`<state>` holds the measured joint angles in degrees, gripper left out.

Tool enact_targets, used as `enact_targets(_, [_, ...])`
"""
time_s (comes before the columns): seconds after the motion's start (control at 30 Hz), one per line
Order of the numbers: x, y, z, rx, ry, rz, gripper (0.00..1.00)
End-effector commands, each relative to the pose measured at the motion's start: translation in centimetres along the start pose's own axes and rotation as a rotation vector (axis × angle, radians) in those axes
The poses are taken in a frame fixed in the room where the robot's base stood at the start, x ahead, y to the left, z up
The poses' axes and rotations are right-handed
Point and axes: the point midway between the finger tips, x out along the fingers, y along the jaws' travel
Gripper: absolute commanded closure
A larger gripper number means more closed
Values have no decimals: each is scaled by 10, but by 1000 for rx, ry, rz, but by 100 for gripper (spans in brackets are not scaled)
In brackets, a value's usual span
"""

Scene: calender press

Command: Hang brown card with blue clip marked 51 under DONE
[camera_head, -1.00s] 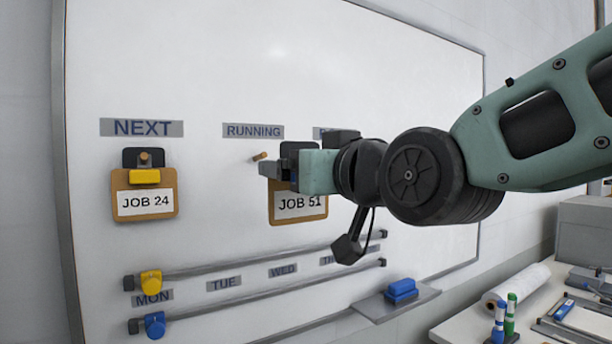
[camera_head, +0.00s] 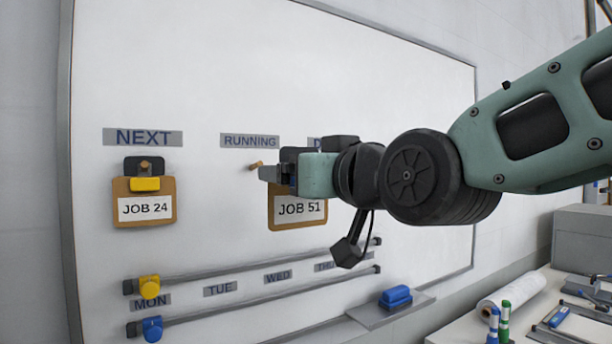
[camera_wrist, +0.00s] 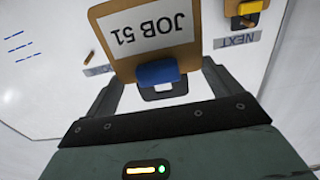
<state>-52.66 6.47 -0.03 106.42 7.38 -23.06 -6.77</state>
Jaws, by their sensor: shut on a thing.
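The brown card marked JOB 51 (camera_head: 298,211) hangs from my gripper (camera_head: 280,172), clear of the RUNNING peg. In the wrist view the card (camera_wrist: 147,30) shows upside down with its blue clip (camera_wrist: 158,72). My gripper (camera_wrist: 160,90) is shut on the clip's dark hanger plate. The RUNNING peg (camera_head: 256,166) is bare, just left of my gripper.
A JOB 24 card (camera_head: 146,209) with a yellow clip hangs under the NEXT label (camera_head: 143,138). Two rails (camera_head: 250,265) with day labels, a yellow slider and a blue slider run below. A tray (camera_head: 390,313) holds a blue eraser. A bench (camera_head: 465,335) stands at the lower right.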

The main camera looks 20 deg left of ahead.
Motion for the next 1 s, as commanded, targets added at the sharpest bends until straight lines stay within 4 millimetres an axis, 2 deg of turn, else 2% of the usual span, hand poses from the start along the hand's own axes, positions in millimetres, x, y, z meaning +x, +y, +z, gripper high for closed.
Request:
enact_targets(0.47, [-1, 0, -2, 0, 1, 0, 32])
enact_targets(1.0, [-21, 0, -5, 0, 1, 0, 32])
